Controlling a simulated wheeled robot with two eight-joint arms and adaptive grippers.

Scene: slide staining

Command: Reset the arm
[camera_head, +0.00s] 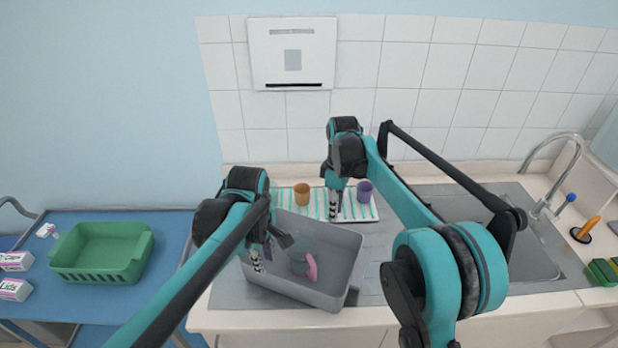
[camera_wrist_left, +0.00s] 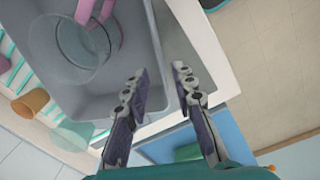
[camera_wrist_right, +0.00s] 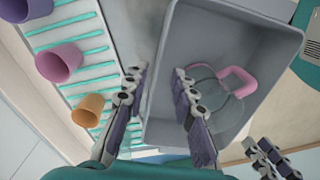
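My left gripper (camera_head: 262,252) hangs over the left part of the grey bin (camera_head: 337,252). In the left wrist view its fingers (camera_wrist_left: 160,84) are apart with nothing between them. My right gripper (camera_head: 336,203) is above the striped white and teal mat, near the bin's back edge. In the right wrist view its fingers (camera_wrist_right: 158,88) are also apart and empty. Inside the bin lies a clear glass vessel (camera_wrist_left: 80,45) with a pink handle (camera_head: 311,268). My arm links cover part of the counter.
An orange cup (camera_head: 302,194) and a purple cup (camera_head: 365,191) stand on the striped mat (camera_head: 318,208), with a greenish cup (camera_wrist_left: 72,137) nearby. A green basket (camera_head: 100,252) is on the blue table at left. A sink (camera_head: 525,255) and faucet are at right.

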